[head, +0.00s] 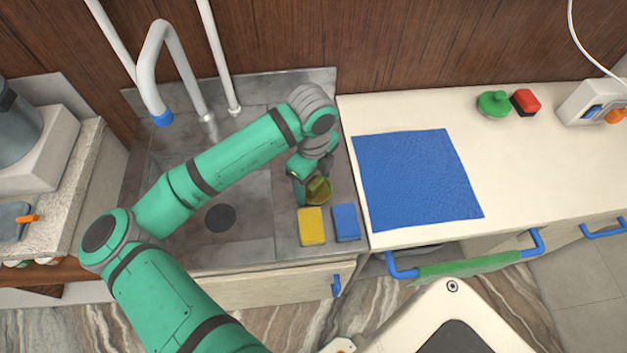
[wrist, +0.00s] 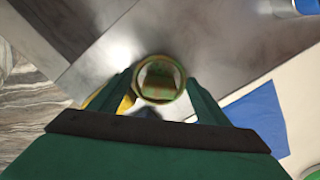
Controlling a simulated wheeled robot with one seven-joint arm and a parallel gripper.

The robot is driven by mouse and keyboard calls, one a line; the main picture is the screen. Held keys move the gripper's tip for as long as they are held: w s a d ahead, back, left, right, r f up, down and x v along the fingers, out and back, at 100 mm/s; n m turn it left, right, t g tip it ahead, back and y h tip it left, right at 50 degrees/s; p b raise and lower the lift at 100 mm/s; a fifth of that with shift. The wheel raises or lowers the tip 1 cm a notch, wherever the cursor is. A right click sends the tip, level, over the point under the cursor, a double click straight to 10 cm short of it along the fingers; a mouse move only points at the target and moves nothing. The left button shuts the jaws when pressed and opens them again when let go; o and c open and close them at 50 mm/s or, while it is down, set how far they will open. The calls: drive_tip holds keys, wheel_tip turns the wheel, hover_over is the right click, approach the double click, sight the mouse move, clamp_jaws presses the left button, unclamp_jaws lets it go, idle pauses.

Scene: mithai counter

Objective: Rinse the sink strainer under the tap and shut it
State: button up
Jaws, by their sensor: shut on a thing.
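The sink strainer (head: 319,191) is a small round cup, yellow-green with a brownish inside. My gripper (head: 309,186) is shut on it over the right side of the steel sink surround, just behind the sponges. In the wrist view the strainer's round rim (wrist: 158,80) shows between the two green fingers. Whether it touches the steel, I cannot tell. The tap (head: 170,60) is a grey gooseneck with a blue tip (head: 162,118), over the sink's back left, away from the strainer. No water stream shows. My arm hides part of the sink basin (head: 245,200).
A dark round drain (head: 220,218) is in the basin. A yellow sponge (head: 311,227) and a blue sponge (head: 346,222) lie just in front of my gripper. A blue cloth (head: 415,180) lies on the white counter (head: 510,180) to the right. Wood panelling (head: 400,40) rises behind.

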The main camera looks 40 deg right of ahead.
sight(312, 181)
drive_tip(key=shift+f, duration=0.1)
drive_tip(key=o, duration=0.8)
wheel_tip(312, 181, up, 12)
drive_tip(key=shift+a+r, duration=0.1)
drive_tip(key=shift+r, duration=0.05)
